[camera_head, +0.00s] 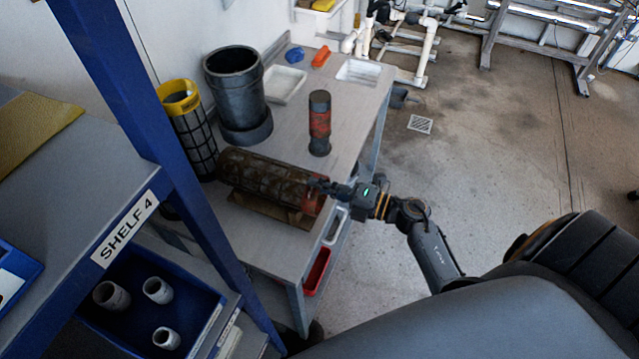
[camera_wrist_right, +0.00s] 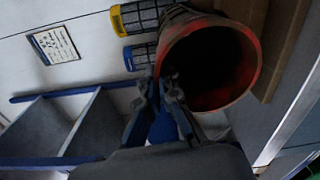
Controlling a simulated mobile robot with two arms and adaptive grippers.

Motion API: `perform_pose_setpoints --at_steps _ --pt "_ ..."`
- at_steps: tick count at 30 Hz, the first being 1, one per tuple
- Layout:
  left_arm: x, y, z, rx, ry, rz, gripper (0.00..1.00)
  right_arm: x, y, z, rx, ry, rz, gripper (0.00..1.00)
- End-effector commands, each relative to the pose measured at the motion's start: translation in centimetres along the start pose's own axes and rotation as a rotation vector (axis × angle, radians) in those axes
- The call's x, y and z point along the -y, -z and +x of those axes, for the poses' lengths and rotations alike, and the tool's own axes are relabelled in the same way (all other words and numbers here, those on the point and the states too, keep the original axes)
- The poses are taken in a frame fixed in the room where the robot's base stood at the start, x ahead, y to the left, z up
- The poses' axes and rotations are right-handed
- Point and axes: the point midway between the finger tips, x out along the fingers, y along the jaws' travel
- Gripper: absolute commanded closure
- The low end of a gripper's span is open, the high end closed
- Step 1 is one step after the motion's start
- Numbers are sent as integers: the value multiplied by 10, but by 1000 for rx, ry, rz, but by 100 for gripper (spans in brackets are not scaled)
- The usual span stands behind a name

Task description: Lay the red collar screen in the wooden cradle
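The red collar screen (camera_head: 262,177) is a rusty brown mesh cylinder with a red collar at its right end. It lies on its side along the wooden cradle (camera_head: 298,219) at the table's front, and the cradle shows beneath it. In the wrist view its open red end (camera_wrist_right: 258,62) faces me, dark inside. My right gripper (camera_head: 318,186) is at the collar end. In the wrist view the right gripper's fingertips (camera_wrist_right: 164,82) close in on both sides of the collar's rim. The contact itself is partly hidden. My left gripper is out of view.
Behind stand a yellow-topped screen (camera_head: 190,125), a wide dark grey pipe (camera_head: 236,85) and a dark cylinder with a red band (camera_head: 319,123). A white tray (camera_head: 283,84) lies farther back. A blue shelf post (camera_head: 165,150) rises left of the table (camera_head: 262,240).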

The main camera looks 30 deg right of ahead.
Motion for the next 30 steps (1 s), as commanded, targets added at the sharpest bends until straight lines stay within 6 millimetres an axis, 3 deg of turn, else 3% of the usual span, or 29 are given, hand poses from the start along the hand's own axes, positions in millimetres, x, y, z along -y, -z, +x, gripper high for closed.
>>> perform_pose_setpoints --at_steps 2,7,8,20,30 --pt "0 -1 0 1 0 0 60 -1 0 0 1 0 0 100" --pt "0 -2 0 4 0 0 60 0 0 0 1 0 0 69" --pt "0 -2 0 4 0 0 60 0 0 0 0 0 0 68" --pt "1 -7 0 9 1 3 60 2 0 -10 0 6 1 68" --pt "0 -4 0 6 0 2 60 2 0 -78 0 6 2 68"
